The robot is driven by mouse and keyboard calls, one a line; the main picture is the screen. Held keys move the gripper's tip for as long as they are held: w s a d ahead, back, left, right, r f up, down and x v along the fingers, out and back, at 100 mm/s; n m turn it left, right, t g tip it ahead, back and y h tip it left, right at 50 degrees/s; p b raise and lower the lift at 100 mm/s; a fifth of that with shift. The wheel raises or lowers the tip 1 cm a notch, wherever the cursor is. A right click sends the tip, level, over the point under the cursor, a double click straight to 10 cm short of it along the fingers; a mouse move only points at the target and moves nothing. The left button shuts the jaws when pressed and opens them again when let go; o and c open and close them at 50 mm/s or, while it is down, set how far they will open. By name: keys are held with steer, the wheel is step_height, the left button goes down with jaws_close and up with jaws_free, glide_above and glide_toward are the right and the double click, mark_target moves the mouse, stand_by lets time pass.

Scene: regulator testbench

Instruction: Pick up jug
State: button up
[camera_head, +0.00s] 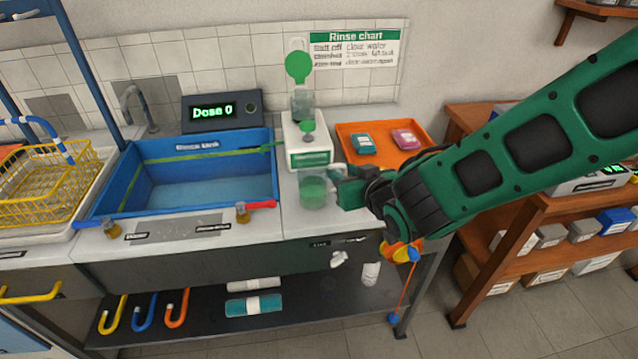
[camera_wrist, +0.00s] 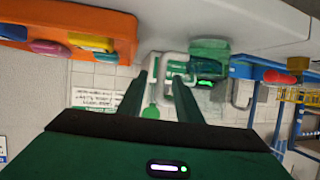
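The jug (camera_head: 313,192) is a small translucent green vessel standing upright on the counter, in front of the white dispenser (camera_head: 306,147). In the wrist view, which looks upside down, the jug (camera_wrist: 208,57) is at upper centre, right of the finger tips. My gripper (camera_head: 340,185) is just right of the jug in the head view, low over the counter. In the wrist view my gripper (camera_wrist: 160,80) has its two green fingers apart, with pale parts showing between and beyond the tips. I cannot tell whether a finger touches the jug.
A blue sink basin (camera_head: 127,204) is left of the jug. An orange tray (camera_head: 425,134) with a teal and a pink item lies behind my gripper. A dose display (camera_head: 222,111) and a rinse chart (camera_head: 357,47) are at the back. The counter's front edge is close.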

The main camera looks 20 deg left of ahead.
steer(key=shift+c, duration=0.4)
jaws_close()
steer(key=shift+r, duration=0.15)
steer(key=shift+r, duration=1.95)
steer(key=s+a+r, duration=0.1)
steer(key=s+r, duration=0.5)
steer(key=s, duration=0.5)
steer(key=shift+s+r, duration=0.2)
steer(key=shift+r, duration=0.15)
steer(key=shift+s+a, duration=0.1)
